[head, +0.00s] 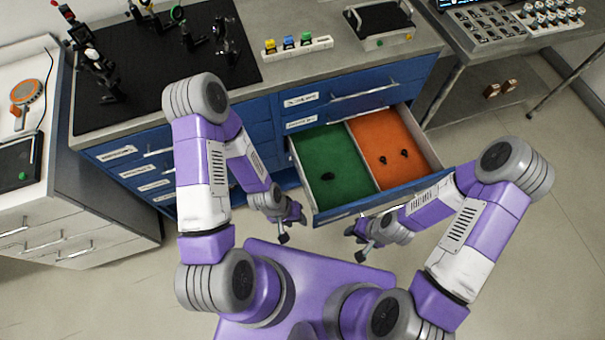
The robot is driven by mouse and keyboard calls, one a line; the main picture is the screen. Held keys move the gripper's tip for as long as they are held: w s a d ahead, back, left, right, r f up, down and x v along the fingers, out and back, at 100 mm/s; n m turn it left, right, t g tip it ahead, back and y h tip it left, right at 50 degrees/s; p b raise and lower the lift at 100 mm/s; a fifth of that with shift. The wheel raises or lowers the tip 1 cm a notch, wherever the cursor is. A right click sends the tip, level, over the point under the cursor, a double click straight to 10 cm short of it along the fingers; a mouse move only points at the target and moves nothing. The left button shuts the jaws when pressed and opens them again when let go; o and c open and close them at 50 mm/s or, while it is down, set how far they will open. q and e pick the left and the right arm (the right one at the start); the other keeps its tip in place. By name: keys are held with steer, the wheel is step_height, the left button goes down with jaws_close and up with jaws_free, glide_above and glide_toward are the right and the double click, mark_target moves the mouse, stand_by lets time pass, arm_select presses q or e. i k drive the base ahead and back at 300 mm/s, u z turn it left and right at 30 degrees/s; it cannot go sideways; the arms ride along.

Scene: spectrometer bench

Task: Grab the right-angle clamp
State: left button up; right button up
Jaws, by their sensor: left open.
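An open drawer (366,191) of the blue bench has a green compartment (330,150) on the left and an orange compartment (375,130) on the right. A small dark part (328,176) lies in the green compartment. Two small dark parts, one on the left (383,160) and one on the right (404,154), lie in the orange one. They are too small to tell which is the right-angle clamp. My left gripper (291,226) is open and empty, just outside the drawer's front left corner. My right gripper (357,241) is in front of the drawer; its jaws are unclear.
The bench top holds a black breadboard (150,70) with optical mounts, a white rack (297,47) of coloured pieces and a grey-framed tray (381,22). A white cabinet (60,220) stands at the left. A metal table (510,45) stands at the right. Floor is clear at the right.

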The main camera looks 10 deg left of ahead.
mark_target(329, 176)
steer(key=u, duration=0.1)
steer(key=k, duration=0.5)
steer(key=u, duration=3.55)
steer(key=k, duration=1.7)
steer(key=z, duration=1.45)
steer(key=i, duration=0.95)
steer(key=z, duration=0.05)
